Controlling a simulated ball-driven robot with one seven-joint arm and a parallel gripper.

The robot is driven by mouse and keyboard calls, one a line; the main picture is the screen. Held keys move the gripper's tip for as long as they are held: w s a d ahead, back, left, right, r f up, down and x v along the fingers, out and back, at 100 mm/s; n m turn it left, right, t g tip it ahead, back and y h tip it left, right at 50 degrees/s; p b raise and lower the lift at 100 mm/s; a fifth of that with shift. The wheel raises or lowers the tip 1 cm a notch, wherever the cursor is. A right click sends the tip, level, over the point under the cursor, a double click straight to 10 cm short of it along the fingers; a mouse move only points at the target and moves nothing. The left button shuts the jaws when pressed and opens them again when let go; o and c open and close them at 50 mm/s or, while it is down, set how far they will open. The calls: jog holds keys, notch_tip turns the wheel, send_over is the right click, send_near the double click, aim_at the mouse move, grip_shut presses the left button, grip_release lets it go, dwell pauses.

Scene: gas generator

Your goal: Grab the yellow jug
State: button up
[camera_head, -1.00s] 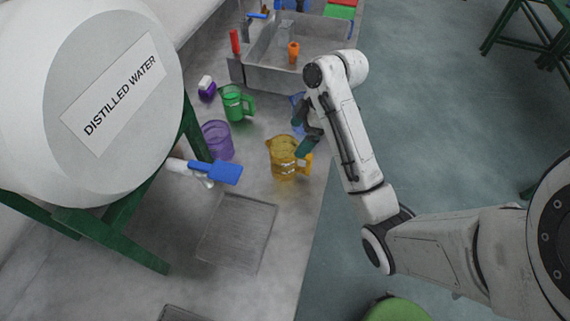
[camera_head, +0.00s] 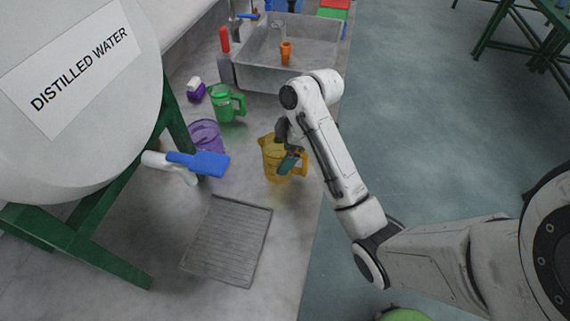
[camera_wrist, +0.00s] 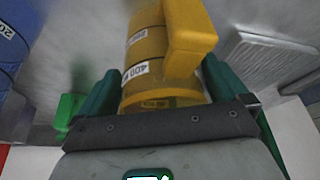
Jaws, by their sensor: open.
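The yellow jug (camera_head: 270,158) stands on the grey counter near its right edge, with its handle toward the right. My gripper (camera_head: 286,160) is over the jug's handle side in the head view and partly hides it. In the wrist view the jug (camera_wrist: 146,62) lies between the two green fingers of my gripper (camera_wrist: 160,88), with its handle pointing up to the right. The fingers are spread apart, one on each side of the jug. Whether either finger touches it I cannot tell.
A purple beaker (camera_head: 206,136) and a green jug (camera_head: 227,104) stand left and behind. A sink (camera_head: 290,75) lies behind. The distilled water tank (camera_head: 75,120) fills the left.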

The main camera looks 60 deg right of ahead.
jog(key=shift+f, duration=0.1)
jog(key=c, duration=0.9)
